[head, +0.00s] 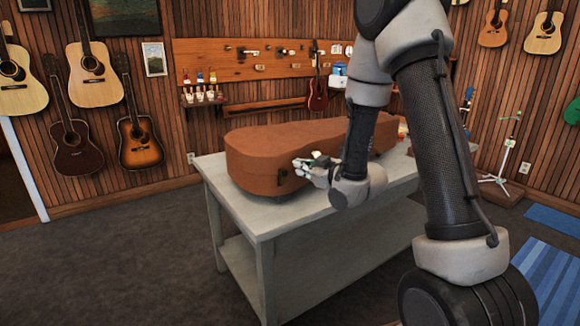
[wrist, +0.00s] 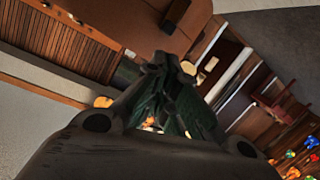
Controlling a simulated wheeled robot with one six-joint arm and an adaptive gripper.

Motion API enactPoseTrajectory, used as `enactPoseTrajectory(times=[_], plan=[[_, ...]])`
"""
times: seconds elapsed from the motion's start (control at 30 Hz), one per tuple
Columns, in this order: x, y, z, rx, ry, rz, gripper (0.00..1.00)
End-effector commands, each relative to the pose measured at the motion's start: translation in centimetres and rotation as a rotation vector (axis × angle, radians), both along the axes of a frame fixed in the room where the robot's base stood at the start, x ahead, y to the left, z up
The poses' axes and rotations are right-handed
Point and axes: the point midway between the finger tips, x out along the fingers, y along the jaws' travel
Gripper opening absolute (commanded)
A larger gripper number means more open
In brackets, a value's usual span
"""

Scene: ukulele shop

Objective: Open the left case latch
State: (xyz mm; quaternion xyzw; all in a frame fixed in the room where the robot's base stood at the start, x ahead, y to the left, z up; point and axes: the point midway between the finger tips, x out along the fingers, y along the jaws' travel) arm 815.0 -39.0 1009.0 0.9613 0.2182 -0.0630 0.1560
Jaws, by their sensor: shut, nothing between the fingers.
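The brown instrument case (head: 265,150) lies on the pale table, and its lid looks closed. A small dark latch (head: 282,176) shows on its front side, left of my gripper (head: 300,165). My gripper is at the case's front side, with its fingers pointing left. In the wrist view my gripper (wrist: 163,62) is shut and empty. The case (wrist: 112,18) fills the top there, and a dark piece (wrist: 176,14), probably the latch, is just beyond the fingertips. I cannot tell whether the fingertips touch the case. My arm hides the right part of the case's front.
The pale table (head: 262,222) has a lower shelf and a narrow clear strip before the case. Guitars (head: 95,75) hang on the wood wall. A tool board (head: 260,58) is behind the table. Open floor (head: 110,265) lies at left.

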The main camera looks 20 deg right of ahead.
Motion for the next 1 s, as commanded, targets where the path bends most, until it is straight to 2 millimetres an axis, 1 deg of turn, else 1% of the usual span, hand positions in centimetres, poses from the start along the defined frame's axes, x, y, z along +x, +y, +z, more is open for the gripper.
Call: enactPoseTrajectory(times=[0.17,0.4,0.5,0.7,1.0], plan=[[2.3,1.1,-0.5,0.000,0.001,0.002,0.00],[6.2,2.9,-1.4,0.000,0.001,0.002,0.00],[7.3,3.4,-1.6,0.000,0.001,0.001,0.00],[8.4,3.8,-1.8,0.000,0.000,0.000,0.00],[8.5,3.8,-1.8,0.000,0.001,0.000,0.00]])
